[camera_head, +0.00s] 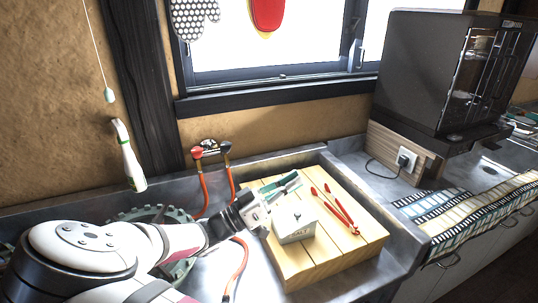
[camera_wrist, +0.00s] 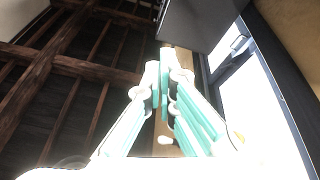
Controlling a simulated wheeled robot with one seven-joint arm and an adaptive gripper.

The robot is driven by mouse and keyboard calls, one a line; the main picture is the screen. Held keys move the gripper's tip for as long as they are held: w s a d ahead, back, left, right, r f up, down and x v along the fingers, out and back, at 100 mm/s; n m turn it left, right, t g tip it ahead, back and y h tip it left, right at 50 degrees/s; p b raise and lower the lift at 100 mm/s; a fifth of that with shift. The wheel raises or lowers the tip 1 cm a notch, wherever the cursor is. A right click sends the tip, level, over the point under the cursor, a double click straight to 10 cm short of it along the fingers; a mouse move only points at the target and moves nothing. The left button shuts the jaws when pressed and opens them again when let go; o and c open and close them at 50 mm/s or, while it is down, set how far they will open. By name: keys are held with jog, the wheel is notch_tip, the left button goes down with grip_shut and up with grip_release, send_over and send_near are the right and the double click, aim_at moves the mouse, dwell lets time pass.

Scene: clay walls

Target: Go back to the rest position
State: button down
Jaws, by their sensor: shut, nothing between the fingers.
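My gripper (camera_head: 288,184) is shut and empty, held above the wooden board in the head view. Its closed fingers also show in the wrist view (camera_wrist: 167,62), pointing up toward the ceiling beams and the window side. My arm reaches in from the lower left. Below and beside the gripper, a white box with lettering (camera_head: 293,226) stands on the board. Red tongs (camera_head: 336,210) lie on the board to the right of the gripper, apart from it.
The slatted wooden board (camera_head: 335,250) spans the sink area. Red hoses and taps (camera_head: 212,150) stand behind my arm. A dark oven-like cabinet (camera_head: 425,70) is at the back right. A striped cloth (camera_head: 480,215) hangs over the right counter. A window (camera_head: 280,40) is behind.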

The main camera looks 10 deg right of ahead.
jog(key=s+d+f+n+g+y, duration=0.1)
jog(key=s+d+n+g+y, duration=0.1)
jog(key=s+d+g+y, duration=0.95)
jog(key=s+a+r+n+t+y, duration=0.2)
jog(key=s+r+n+t+y, duration=0.2)
jog(key=s, duration=0.4)
jog(key=s+a+r+n+t+y, duration=0.2)
jog(key=s+r+n+t+y, duration=0.2)
jog(key=s+r, duration=0.3)
jog(key=shift+s+a+n+t+y, duration=0.2)
jog(key=shift+s+n+t+y, duration=0.25)
jog(key=shift+s+y, duration=0.4)
